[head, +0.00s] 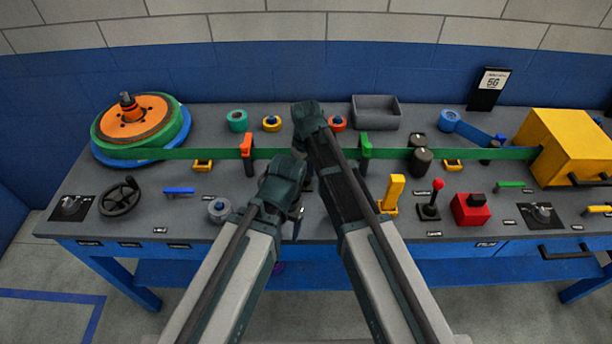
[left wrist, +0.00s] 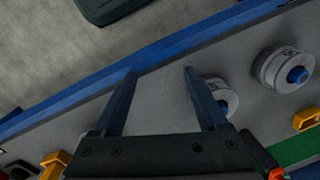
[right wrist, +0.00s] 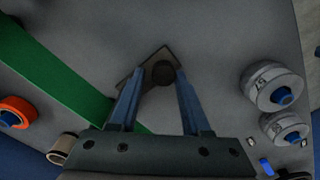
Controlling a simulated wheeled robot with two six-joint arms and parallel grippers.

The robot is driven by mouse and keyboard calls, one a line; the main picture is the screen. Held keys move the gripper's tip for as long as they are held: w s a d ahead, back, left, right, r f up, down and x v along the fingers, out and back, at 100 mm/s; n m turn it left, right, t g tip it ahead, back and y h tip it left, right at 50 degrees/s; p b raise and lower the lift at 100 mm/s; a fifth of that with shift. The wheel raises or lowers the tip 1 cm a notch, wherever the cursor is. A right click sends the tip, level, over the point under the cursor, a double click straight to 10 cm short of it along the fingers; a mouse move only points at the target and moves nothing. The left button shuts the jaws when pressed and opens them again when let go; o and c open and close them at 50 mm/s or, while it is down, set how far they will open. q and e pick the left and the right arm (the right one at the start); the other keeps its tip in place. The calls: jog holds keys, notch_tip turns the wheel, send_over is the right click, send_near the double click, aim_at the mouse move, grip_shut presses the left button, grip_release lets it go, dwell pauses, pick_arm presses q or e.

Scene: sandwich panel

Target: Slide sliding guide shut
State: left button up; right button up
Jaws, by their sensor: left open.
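Two upright guides stand on the green belt, an orange one (head: 247,146) and a green one (head: 365,146); I cannot tell which one is the sliding guide. In the right wrist view, a dark round knob (right wrist: 163,73) sits on a dark diamond-shaped plate (right wrist: 145,68). My right gripper (right wrist: 158,75) is open, its fingers apart on either side of that knob; I cannot tell whether they touch it. In the head view, its fingers (head: 309,185) are mostly hidden behind my arms. My left gripper (left wrist: 160,72) is open and empty over the table's front edge.
A green belt (head: 200,153) runs from the reel (head: 160,116) to the yellow box (head: 571,146). Grey blue-centred rollers (right wrist: 272,86) stand beside the right gripper. A yellow lever (head: 393,190), red-topped joystick (head: 432,200) and red button box (head: 470,209) stand right of my arms.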

aim_at(306, 177)
jog(key=shift+o, duration=1.3)
jog(key=shift+r, duration=0.1)
notch_tip(306, 177, up, 14)
jog(key=p, duration=1.3)
jog(key=shift+f+p, duration=0.2)
jog(key=shift+p, duration=0.2)
jog(key=s+d+m, duration=0.9)
jog(key=s+d, duration=0.5)
jog(key=d, duration=0.3)
jog(key=s+a+f+n+b, duration=0.2)
jog(key=a, duration=0.3)
jog(key=s+a+f+n+h+b, duration=0.1)
jog(key=s+a, duration=0.2)
jog(key=a, duration=0.3)
jog(key=shift+f+n+b, duration=0.35)
jog(key=shift+n+b, duration=0.05)
